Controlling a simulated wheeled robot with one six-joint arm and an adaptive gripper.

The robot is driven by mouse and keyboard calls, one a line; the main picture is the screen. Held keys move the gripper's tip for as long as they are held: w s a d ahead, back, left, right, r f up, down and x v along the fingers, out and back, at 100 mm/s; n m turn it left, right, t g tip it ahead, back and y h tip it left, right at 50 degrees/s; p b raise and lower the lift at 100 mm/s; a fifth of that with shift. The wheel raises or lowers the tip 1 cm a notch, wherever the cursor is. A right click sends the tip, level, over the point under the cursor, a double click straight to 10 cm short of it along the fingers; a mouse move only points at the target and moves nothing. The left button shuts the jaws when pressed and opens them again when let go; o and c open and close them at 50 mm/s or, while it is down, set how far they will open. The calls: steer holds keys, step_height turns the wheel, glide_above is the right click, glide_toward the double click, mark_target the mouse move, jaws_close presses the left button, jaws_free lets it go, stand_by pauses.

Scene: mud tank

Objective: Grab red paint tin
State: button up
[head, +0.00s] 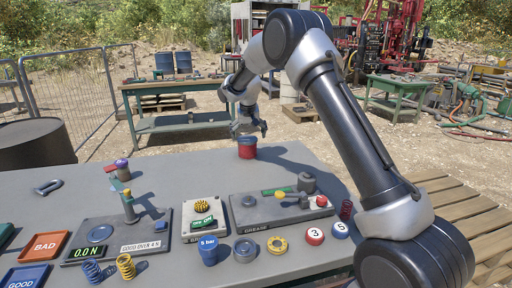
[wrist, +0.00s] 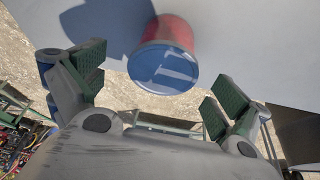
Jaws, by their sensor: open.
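The red paint tin (head: 247,150) stands upright near the far edge of the grey table (head: 180,168) in the head view. In the wrist view the tin (wrist: 180,30) shows a red side and a shiny blue-grey top. My gripper (head: 249,128) is just above the tin in the head view. In the wrist view my gripper (wrist: 152,90) is open, with green-padded fingers spread wide apart. The tin appears beyond the fingers, between their lines, and neither finger touches it. Nothing is between the pads.
Nearer on the table stand a force gauge plate (head: 100,232), a grease plate (head: 282,208), a blue 5 bar cup (head: 208,250), springs and numbered discs. The tabletop left of the tin is mostly clear. A green workbench (head: 175,88) stands behind.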

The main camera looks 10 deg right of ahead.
steer(key=shift+w+d+r, duration=0.1)
steer(key=shift+w+r, duration=0.05)
steer(key=shift+w, duration=0.1)
steer(key=shift+m+t, duration=0.3)
steer(key=shift+m, duration=0.1)
steer(key=x, duration=0.7)
steer(key=shift+w+a+f, duration=0.3)
steer(key=shift+f, duration=0.05)
steer(key=c, duration=1.3)
